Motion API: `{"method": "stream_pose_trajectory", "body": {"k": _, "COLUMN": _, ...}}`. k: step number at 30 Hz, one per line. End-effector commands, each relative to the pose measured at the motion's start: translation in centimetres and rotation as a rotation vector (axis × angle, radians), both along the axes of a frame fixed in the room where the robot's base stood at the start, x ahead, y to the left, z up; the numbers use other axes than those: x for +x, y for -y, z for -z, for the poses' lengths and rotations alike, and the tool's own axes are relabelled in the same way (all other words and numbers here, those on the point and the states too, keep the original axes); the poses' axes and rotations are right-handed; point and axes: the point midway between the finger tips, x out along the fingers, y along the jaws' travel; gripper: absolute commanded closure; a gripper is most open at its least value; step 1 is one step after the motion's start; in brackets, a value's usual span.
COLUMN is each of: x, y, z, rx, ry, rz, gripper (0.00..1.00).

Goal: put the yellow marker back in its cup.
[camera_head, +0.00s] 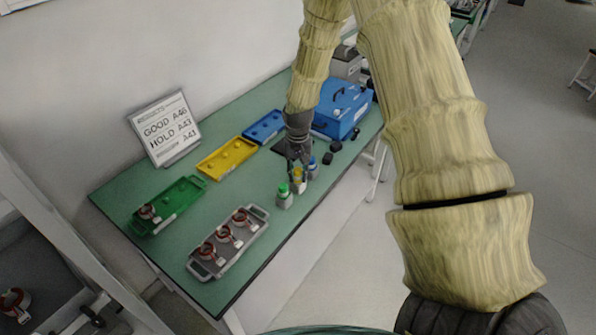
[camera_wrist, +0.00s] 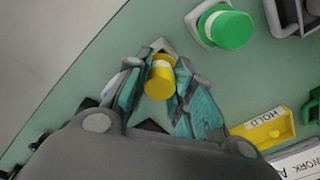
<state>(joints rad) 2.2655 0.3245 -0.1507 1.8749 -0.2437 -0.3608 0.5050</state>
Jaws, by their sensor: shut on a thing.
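My gripper (camera_head: 298,160) points down at the row of markers near the table's front edge. In the wrist view my gripper (camera_wrist: 160,92) is shut on the yellow marker (camera_wrist: 160,78), with a finger on each side of its cap. The yellow marker also shows in the head view (camera_head: 298,175) just below the fingers. A pale grey cup (camera_head: 299,187) shows under it; a grey corner (camera_wrist: 162,45) shows beyond the cap in the wrist view. I cannot tell how deep the marker sits, as the fingers hide its lower part.
A green-capped marker (camera_head: 283,190) in a grey cup stands close on the left, a blue-capped one (camera_head: 312,164) close on the right. A grey tray (camera_head: 258,238) with copper stators, green (camera_head: 190,189), yellow (camera_head: 228,157) and blue (camera_head: 264,126) trays, and a blue toolbox (camera_head: 342,106) surround them.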

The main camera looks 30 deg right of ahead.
Motion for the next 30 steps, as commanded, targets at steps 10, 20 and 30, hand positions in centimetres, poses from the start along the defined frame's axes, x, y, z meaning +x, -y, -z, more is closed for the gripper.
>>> {"method": "stream_pose_trajectory", "body": {"k": 10, "x": 0.0, "y": 0.0, "z": 0.8, "rx": 0.0, "ry": -0.001, "rz": 0.0, "gripper": 0.74}}
{"method": "stream_pose_trajectory", "body": {"k": 20, "x": 0.0, "y": 0.0, "z": 0.8, "rx": 0.0, "ry": 0.0, "rz": 0.0, "gripper": 0.55}}
{"method": "stream_pose_trajectory", "body": {"k": 30, "x": 0.1, "y": 0.0, "z": -0.8, "rx": 0.0, "ry": 0.002, "rz": 0.0, "gripper": 0.55}}
